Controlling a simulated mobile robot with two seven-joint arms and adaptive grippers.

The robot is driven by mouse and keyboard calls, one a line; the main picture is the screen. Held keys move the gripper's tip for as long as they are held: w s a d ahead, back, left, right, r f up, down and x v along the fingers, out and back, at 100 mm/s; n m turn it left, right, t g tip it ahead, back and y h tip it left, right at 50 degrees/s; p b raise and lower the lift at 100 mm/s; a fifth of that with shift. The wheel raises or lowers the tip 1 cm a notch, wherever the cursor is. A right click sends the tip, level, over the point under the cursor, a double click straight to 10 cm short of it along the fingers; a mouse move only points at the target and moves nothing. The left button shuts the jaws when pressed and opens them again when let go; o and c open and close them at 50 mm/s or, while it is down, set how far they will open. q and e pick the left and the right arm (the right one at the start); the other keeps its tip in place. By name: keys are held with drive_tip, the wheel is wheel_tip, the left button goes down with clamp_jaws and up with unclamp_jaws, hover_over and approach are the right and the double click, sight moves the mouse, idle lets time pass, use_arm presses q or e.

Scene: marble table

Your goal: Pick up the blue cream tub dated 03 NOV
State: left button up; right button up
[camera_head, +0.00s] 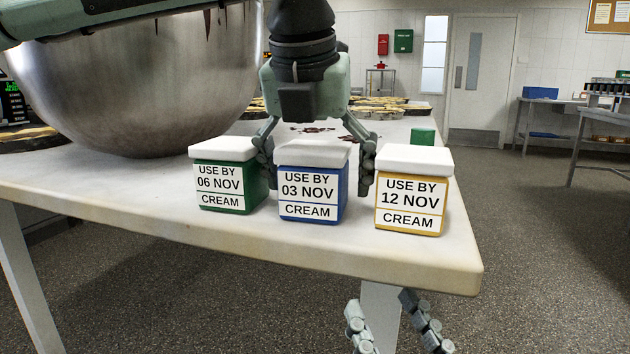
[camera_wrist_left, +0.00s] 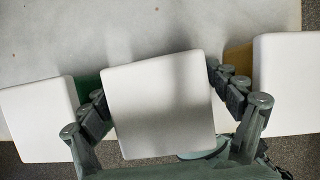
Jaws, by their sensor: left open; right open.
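The blue cream tub (camera_head: 313,183) has a white lid and a label reading USE BY 03 NOV. It stands on the marble table (camera_head: 250,240) between a green tub (camera_head: 225,176) dated 06 NOV and a yellow tub (camera_head: 412,190) dated 12 NOV. My left gripper (camera_head: 316,175) is open, with one finger on each side of the blue tub. In the left wrist view the blue tub's white lid (camera_wrist_left: 160,103) lies between the two open fingers; contact cannot be told. My right gripper (camera_head: 398,325) is open and empty, below the table's front edge.
A large steel bowl (camera_head: 150,80) stands at the left behind the tubs. Several pies (camera_head: 385,105) and a small green object (camera_head: 423,136) are farther back. The neighbouring tubs stand close to my left gripper's fingers.

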use_arm(q)
drive_tip(key=shift+c, duration=0.6)
drive_tip(key=c, duration=1.4)
